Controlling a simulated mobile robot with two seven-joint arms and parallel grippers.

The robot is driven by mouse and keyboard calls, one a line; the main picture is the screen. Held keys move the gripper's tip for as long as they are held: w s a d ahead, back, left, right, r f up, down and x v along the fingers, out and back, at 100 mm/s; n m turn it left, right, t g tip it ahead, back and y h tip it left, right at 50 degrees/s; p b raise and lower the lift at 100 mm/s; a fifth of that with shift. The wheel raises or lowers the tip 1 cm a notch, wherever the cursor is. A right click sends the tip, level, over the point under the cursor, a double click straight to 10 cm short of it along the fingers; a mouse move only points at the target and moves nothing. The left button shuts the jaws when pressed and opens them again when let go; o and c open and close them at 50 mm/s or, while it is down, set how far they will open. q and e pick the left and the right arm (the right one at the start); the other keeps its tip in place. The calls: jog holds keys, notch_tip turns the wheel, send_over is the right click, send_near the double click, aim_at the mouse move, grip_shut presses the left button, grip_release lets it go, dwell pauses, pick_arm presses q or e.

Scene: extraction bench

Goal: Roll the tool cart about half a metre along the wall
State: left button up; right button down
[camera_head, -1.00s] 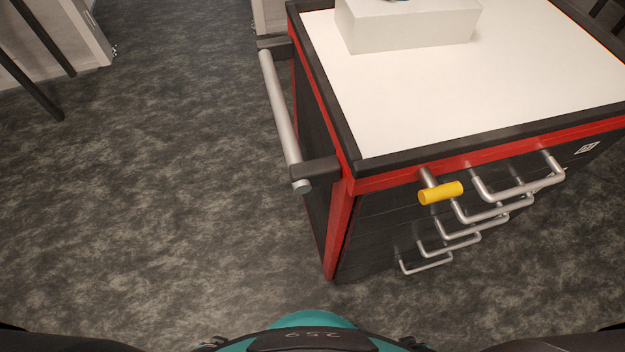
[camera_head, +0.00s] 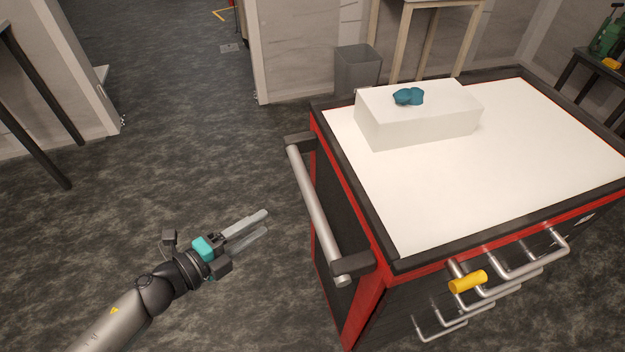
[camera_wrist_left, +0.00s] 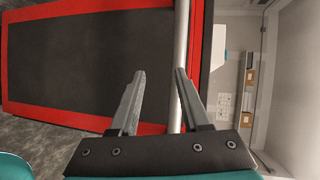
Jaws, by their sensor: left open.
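The tool cart (camera_head: 380,258) is red and black with a white top and stands on the right in the head view. Its grey push handle (camera_head: 318,212) runs along its left side. My left gripper (camera_head: 265,222) is open and empty, to the left of the handle and apart from it. In the left wrist view, the two fingers of the left gripper (camera_wrist_left: 160,82) point toward the cart's dark side panel (camera_wrist_left: 90,55), and the handle bar (camera_wrist_left: 181,50) shows beyond them, between the fingers and near the right one. My right gripper is not in view.
A white box (camera_head: 415,125) with a teal item (camera_head: 408,96) on it rests on the cart top. A yellow grip (camera_head: 468,281) and several drawer handles are on the cart's front. A grey bin (camera_head: 358,70) and a wooden stand (camera_head: 428,40) are behind. The floor (camera_head: 190,150) at left is clear.

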pick_arm(q)
jog(key=w+d+m+g+h+b, duration=0.1)
jog(key=w+d+m, duration=0.1)
jog(key=w+d, duration=0.6)
jog(key=d, duration=0.5)
jog(key=shift+w+r+m, duration=0.3)
jog(key=shift+w+m, duration=0.1)
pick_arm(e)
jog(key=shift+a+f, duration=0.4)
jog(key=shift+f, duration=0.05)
pick_arm(q)
grip_shut()
dwell(0.7)
